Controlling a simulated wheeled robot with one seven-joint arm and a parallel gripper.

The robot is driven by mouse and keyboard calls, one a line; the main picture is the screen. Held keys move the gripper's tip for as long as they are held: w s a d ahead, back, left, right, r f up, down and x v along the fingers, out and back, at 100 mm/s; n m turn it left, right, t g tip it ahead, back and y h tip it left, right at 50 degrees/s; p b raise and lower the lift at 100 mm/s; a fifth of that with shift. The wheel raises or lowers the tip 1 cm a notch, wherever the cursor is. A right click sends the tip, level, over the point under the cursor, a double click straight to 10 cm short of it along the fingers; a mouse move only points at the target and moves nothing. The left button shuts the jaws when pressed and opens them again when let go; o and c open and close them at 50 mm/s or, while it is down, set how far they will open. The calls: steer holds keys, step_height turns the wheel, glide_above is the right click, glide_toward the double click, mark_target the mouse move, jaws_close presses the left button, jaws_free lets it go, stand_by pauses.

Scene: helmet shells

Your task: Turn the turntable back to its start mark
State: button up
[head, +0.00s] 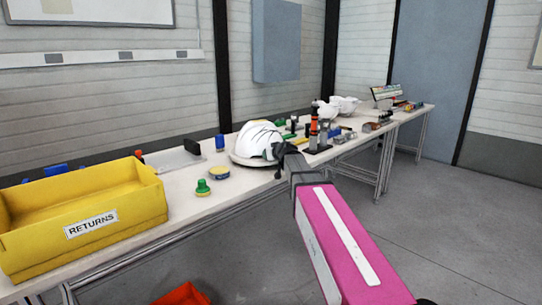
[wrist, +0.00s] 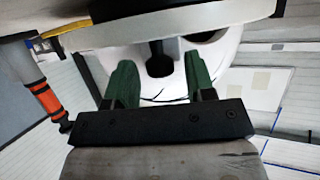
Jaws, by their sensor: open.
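A white helmet shell (head: 258,140) with dark lines on it sits on a pale round disc, the turntable (head: 243,160), on the bench. My gripper (head: 280,151) is at the right side of the helmet, low by the disc. In the wrist view the green fingers of my gripper (wrist: 160,76) are open. A dark knob or peg (wrist: 158,58) shows between them, with a gap on each side. The white shell (wrist: 150,88) fills the space behind. The disc's edge (wrist: 180,28) crosses the top, with a yellow strip (wrist: 65,29) at its left. I cannot make out a start mark.
A yellow RETURNS bin (head: 85,215) stands at the left. A green knob (head: 202,187) and a blue-and-yellow round tin (head: 219,173) lie on the bench nearby. An orange-and-black tool (head: 313,130) stands close right of my gripper. Floor at right is clear.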

steer(key=v, duration=1)
steer(key=shift+s, duration=0.3)
steer(key=shift+d, duration=0.1)
